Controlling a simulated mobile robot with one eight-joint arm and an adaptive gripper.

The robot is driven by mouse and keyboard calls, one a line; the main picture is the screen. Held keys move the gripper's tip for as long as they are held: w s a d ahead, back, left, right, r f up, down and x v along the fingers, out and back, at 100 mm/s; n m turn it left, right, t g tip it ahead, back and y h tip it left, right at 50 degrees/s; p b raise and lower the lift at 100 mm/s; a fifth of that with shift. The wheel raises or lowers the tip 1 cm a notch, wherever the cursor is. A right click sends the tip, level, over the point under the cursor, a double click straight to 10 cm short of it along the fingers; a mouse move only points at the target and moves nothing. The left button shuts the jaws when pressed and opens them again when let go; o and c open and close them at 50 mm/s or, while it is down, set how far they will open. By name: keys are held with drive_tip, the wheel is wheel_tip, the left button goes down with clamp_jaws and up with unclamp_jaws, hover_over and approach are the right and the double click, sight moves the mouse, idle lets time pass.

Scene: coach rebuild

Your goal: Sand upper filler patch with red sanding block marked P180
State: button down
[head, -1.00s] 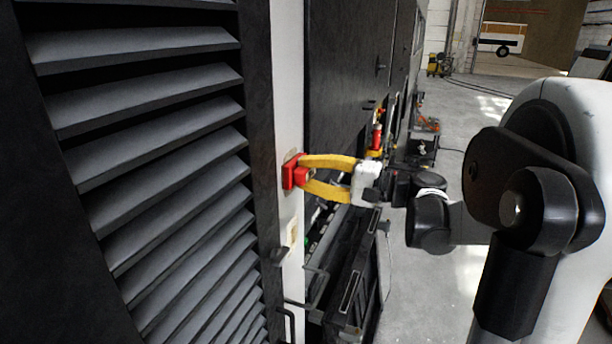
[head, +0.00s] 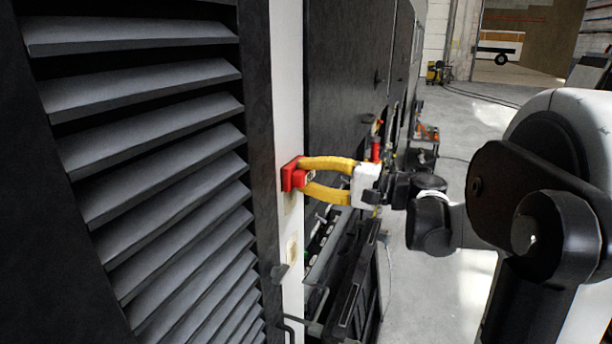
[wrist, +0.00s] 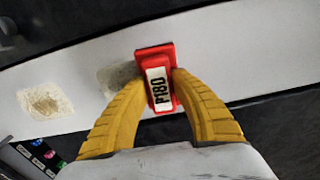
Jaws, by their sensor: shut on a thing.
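The red sanding block (head: 290,174) is held between the yellow fingers of my gripper (head: 308,181). Its white label reads P180 in the wrist view (wrist: 158,90). The block lies against the white panel strip (head: 291,100), apparently touching it. The upper filler patch (wrist: 116,77), greyish beige, shows beside the block in the wrist view. The block sits at its upper end and may cover part of it. The lower filler patch (wrist: 46,101) is farther left in the wrist view and below the block in the head view (head: 292,249).
A dark louvred panel (head: 150,130) stands left of the strip. Dark cabinet doors (head: 345,90) stand behind it. Open floor (head: 465,130) lies to the right.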

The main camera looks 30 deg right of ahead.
sight(291, 212)
drive_tip(key=shift+f+b, duration=3.95)
drive_tip(key=shift+f, duration=1.25)
drive_tip(key=shift+r, duration=0.1)
drive_tip(key=v, duration=0.6)
drive_tip(key=v, duration=0.3)
drive_tip(key=shift+d, duration=0.1)
